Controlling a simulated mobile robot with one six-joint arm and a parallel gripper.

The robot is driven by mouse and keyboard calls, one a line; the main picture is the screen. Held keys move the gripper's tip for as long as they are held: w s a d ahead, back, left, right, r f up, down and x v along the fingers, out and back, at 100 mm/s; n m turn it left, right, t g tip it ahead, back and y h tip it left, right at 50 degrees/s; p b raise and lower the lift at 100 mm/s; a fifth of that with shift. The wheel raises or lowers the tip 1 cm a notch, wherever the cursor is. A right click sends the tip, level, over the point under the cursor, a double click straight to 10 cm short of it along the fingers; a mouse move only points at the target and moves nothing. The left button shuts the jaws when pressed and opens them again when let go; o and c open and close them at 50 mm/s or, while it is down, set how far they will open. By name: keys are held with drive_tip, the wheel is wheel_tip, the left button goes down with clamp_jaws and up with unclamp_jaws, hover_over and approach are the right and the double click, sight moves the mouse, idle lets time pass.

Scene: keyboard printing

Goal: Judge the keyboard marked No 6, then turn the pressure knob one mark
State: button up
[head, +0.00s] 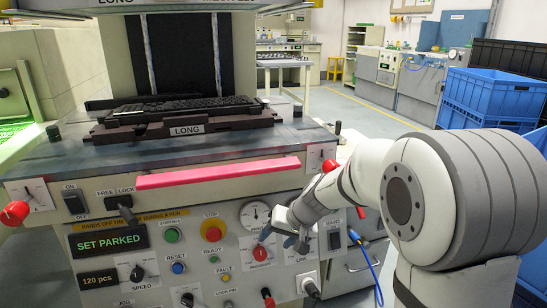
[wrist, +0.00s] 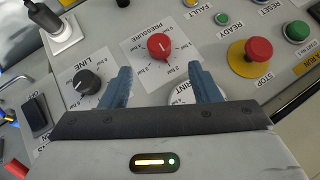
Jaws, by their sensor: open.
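A dark keyboard (head: 190,106) lies on the dark fixture labelled LONG (head: 187,130) on the machine's bed; I can read no number on it. The red pressure knob (head: 260,252) sits below a round gauge on the front panel. In the wrist view the pressure knob (wrist: 158,46) sits on a white plate with bar marks; its exact setting is too small to read. My gripper (head: 284,238) is in front of the panel, close to this knob. In the wrist view my gripper (wrist: 160,70) is open and empty, its blue fingers apart, with the knob just beyond the tips.
A black line knob (wrist: 87,82) is beside the left finger. The red stop button (wrist: 250,58) is to the right in the wrist view. A pink bar (head: 218,172) runs above the panel. A display (head: 108,241) reads SET PARKED. Blue crates (head: 495,95) stand at the right.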

drive_tip(key=s+d+r+h+p, duration=0.1)
drive_tip(key=s+d+r+p, duration=0.3)
drive_tip(key=s+r+p, duration=0.4)
drive_tip(key=s+d+r+h+p, duration=0.2)
drive_tip(key=s+d+r+p, duration=0.3)
drive_tip(key=r+p, duration=1)
drive_tip(key=s+d+r+h+p, duration=0.2)
drive_tip(key=s+d+r+p, duration=0.3)
drive_tip(key=s+r+p, duration=0.6)
wheel_tip(320, 180, up, 6)
drive_tip(key=shift+f+g, duration=0.15)
drive_tip(key=shift+g, duration=0.25)
drive_tip(key=shift+s+a, duration=0.1)
drive_tip(key=shift+a, duration=0.05)
